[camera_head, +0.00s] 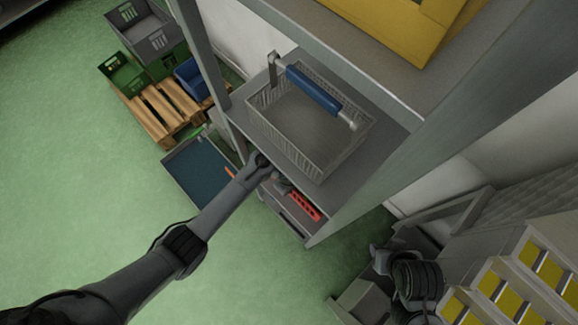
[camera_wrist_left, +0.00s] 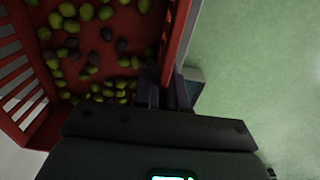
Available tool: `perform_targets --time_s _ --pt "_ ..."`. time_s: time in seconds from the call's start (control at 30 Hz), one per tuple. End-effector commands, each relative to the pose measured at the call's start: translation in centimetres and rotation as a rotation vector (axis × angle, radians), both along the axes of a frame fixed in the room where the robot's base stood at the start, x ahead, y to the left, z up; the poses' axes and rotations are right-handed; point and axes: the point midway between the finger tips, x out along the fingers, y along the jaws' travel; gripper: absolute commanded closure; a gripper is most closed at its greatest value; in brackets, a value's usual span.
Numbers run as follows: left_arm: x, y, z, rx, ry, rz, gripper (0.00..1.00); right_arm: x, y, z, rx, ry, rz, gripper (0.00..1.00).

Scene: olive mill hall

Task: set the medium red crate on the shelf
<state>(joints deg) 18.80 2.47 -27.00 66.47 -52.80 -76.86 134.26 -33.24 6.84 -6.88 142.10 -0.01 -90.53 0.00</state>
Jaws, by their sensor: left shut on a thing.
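The red crate (camera_wrist_left: 15,110) shows in the left wrist view with slotted side walls and several green and dark olives inside. My left gripper (camera_wrist_left: 165,92) is shut on the crate's right-hand wall. In the head view, only slotted red parts of the crate (camera_head: 304,203) show below the shelf board with the wire basket; the rest is hidden by that board and my arm. My left gripper (camera_head: 272,176) is at the front of the grey shelf (camera_head: 385,135). Whether the crate touches a lower board cannot be told. A dark shape at lower right seems to be my right arm, its jaws unclear.
A grey wire basket (camera_head: 265,125) with a blue-handled tool (camera_head: 315,90) stands on the shelf board above. A yellow crate (camera_head: 395,30) is higher up. A blue-floored tray (camera_head: 200,170), a wooden pallet (camera_head: 150,120) and crates stand left. Green floor at left is open.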

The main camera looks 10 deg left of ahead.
Motion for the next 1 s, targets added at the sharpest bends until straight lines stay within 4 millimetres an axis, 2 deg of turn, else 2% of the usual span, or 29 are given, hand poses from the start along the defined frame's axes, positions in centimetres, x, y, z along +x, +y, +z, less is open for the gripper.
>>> perform_targets --time_s 0.03,0.1,0.53,0.57,0.7,1.0 --pt "0.17 -0.04 -0.91 -0.001 -0.004 -0.002 1.00 0.01 0.01 -0.88 0.000 0.000 0.000 0.57" --pt "0.13 -0.05 -1.37 -0.001 -0.003 -0.001 1.00 0.01 0.01 -1.15 0.001 0.000 -0.001 0.57" --pt "0.09 -0.08 -1.60 -0.003 -0.003 0.000 1.00 0.02 0.03 -1.09 0.001 0.000 -0.001 0.57" --pt "-0.02 -0.02 -1.70 -0.001 0.000 0.000 0.86 0.02 0.02 -1.08 0.001 0.000 -0.001 0.57" --pt "-0.02 -0.01 -1.68 -0.001 0.000 0.000 0.65 0.02 0.02 -1.05 0.001 -0.001 -0.001 0.57" --pt "0.00 0.00 -1.58 -0.001 -0.001 0.000 0.64 0.03 0.01 -1.01 0.000 -0.001 0.000 0.57"
